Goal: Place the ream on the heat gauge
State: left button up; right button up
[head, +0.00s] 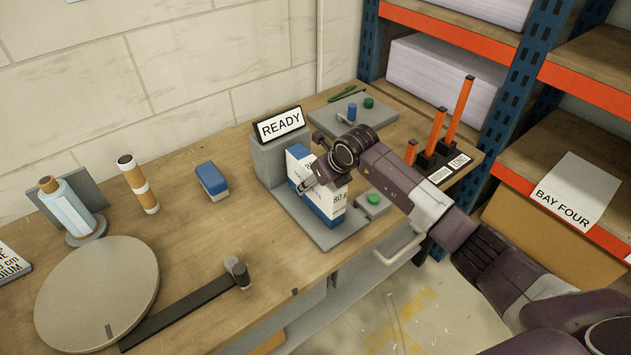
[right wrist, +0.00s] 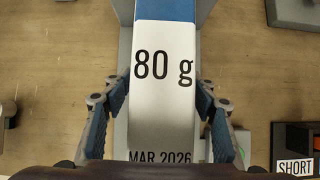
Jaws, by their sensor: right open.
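The ream (head: 328,207), a white and blue packet marked 80 g, stands upright on the grey base plate of a device (head: 283,155) with a READY display, which looks like the heat gauge. My right gripper (head: 316,168) is at the top of the ream. In the right wrist view the ream (right wrist: 163,110) lies between the open fingers, one on each side, with small gaps visible. The hand hides part of the ream in the head view. My left gripper is not in view.
A green-buttoned pad (head: 373,204) sits right of the device. Orange posts (head: 437,130) marked SHORT and LONG stand behind my arm.

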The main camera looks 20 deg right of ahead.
jog(key=shift+r, duration=0.1)
jog(key=shift+d+r, duration=0.1)
jog(key=shift+r, duration=0.05)
jog(key=b+v, duration=0.3)
jog(key=v, duration=0.8)
jog(key=shift+s+r, duration=0.3)
dwell(1.5)
